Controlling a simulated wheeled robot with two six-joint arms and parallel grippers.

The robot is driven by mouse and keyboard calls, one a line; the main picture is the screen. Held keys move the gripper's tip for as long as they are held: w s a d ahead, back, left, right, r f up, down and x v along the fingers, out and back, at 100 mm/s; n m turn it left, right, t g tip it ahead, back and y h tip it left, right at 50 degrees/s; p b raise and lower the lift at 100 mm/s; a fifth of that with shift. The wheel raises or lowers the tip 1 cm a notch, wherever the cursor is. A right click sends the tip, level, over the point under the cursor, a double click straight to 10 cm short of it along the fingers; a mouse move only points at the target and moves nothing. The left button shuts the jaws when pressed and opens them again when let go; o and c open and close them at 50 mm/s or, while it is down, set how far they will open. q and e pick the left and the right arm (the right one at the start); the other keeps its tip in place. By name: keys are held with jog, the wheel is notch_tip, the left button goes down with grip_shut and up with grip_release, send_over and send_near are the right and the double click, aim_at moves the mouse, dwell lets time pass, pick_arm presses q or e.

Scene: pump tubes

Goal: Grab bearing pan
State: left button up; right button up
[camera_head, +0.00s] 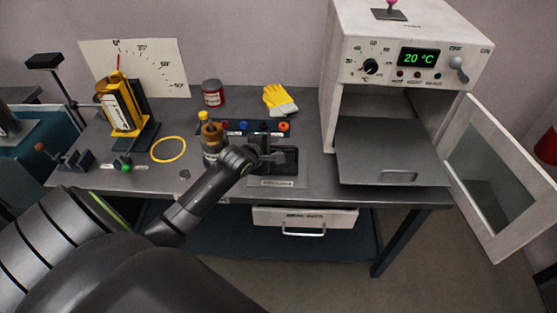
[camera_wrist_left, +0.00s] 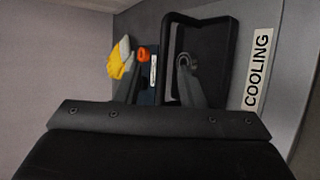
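A black, shallow, raised-rim pan (camera_head: 290,163), which I take to be the bearing pan, lies by the cooling label at the table's front, left of the oven. In the left wrist view the same pan (camera_wrist_left: 208,40) is upper centre. My left gripper (camera_head: 266,152) is over the pan's left side. In the wrist view its fingers (camera_wrist_left: 157,75) are apart, one outside the pan's left wall and one over its inside; I cannot tell whether they touch it. A small grey ring shows at the inner fingertip; whether it is a bearing is unclear. My right gripper is not in view.
A white oven (camera_head: 345,90) with its door (camera_head: 500,180) open and a grey shelf (camera_head: 390,150) out stands at right. A drawer (camera_head: 305,219) is below.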

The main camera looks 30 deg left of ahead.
aim_at(279, 147)
pick_arm(q)
jog(key=shift+f+x, duration=0.25)
jog(key=shift+x, duration=2.4)
jog(key=shift+s+d, duration=0.1)
jog(key=shift+c, duration=0.5)
grip_shut()
jog(key=shift+r, duration=0.1)
